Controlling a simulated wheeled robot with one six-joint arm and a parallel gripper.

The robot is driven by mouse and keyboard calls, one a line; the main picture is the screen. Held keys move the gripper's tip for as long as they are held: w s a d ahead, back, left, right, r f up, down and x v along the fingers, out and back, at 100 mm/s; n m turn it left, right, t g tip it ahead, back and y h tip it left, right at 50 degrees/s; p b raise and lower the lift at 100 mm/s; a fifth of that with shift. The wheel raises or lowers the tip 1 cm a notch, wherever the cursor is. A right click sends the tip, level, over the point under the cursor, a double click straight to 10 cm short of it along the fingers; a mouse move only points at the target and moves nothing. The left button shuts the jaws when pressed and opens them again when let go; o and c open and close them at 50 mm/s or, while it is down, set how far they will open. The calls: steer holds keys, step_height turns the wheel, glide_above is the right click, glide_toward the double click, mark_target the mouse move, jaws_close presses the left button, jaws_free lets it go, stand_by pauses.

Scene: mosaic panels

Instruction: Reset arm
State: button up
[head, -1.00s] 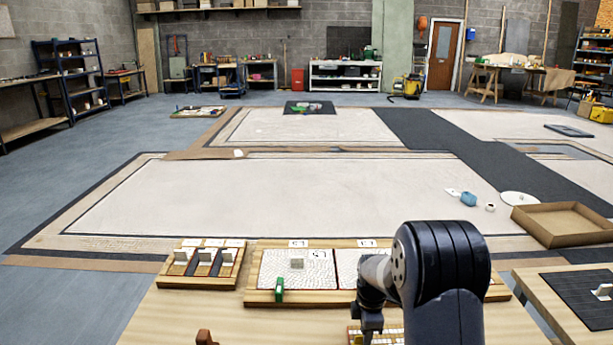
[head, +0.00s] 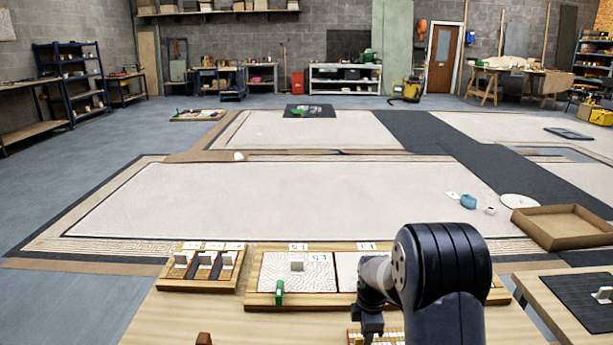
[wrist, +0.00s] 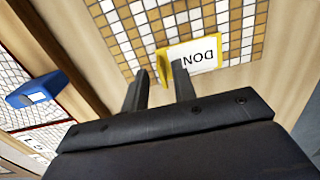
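My arm reaches down over the table in the head view, and my gripper (head: 370,328) hangs low near the table's front edge, partly cut off by the frame. In the wrist view my gripper (wrist: 160,82) has its two dark fingers apart, with nothing held between them. Just beyond the fingertips are a yellow-edged card (wrist: 194,56) reading "DONE", seen upside down, and a small yellow upright piece (wrist: 163,67). They are by a tan and white mosaic panel (wrist: 215,20).
A wooden board (head: 252,299) with white panels and a green block (head: 279,292) lies ahead. A three-slot rack (head: 170,284) stands left of it. A blue block (wrist: 37,90) shows at left in the wrist view. An open cardboard tray (head: 560,240) is at right.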

step_height(320, 180, down, 2)
steer(key=shift+f, duration=0.25)
step_height(320, 180, up, 10)
steer(key=p, duration=0.3)
steer(key=s+f+m+p, duration=0.1)
steer(key=s+m+p, duration=1)
steer(key=m+p, duration=0.7)
steer(key=shift+s+p, duration=0.25)
steer(key=shift+p, duration=1.4)
steer(key=shift+f, duration=0.1)
